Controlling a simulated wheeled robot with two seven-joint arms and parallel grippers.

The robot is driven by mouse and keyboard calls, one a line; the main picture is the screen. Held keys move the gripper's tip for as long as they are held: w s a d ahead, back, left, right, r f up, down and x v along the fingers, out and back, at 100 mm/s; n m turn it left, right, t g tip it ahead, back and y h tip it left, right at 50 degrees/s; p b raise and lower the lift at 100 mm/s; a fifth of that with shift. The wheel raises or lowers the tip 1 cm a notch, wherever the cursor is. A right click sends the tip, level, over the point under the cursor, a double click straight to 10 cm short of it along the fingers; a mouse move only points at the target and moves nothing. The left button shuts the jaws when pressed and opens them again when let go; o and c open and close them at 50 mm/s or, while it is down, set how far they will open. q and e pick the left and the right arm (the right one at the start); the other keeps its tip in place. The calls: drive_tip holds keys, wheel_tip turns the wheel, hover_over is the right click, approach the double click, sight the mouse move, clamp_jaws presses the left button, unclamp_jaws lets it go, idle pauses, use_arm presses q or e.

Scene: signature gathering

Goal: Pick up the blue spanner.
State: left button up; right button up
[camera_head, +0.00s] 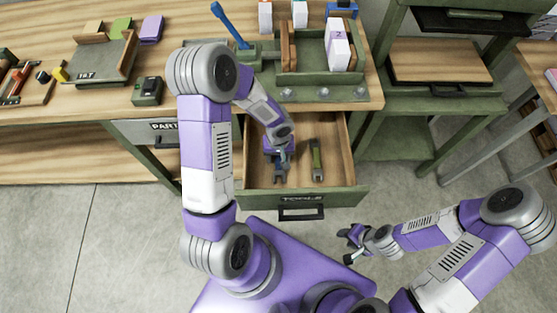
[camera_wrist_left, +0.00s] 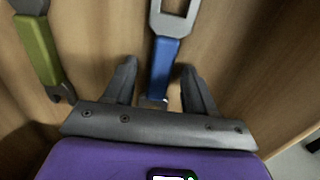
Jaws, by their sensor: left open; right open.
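The blue spanner (camera_wrist_left: 165,58) lies in the open drawer, with its blue handle and grey open head showing in the left wrist view. It also shows in the head view (camera_head: 280,173), partly hidden by my left gripper. My left gripper (camera_wrist_left: 158,66) is open, with one finger on each side of the blue handle and visible gaps between; I cannot tell its height above the spanner. My left gripper in the head view (camera_head: 280,157) reaches down into the drawer. My right gripper (camera_head: 347,245) is open and empty, low to the right of my base.
A green spanner (camera_head: 317,161) lies beside the blue one in the drawer (camera_head: 333,190), labelled TOOLS. Drawer walls surround both spanners. The workbench (camera_head: 200,29) above carries a tray (camera_head: 320,77), blocks and a blue lever (camera_head: 229,24). Floor is clear at lower left.

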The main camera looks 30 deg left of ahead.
use_arm(q)
clamp_jaws()
idle(0.3)
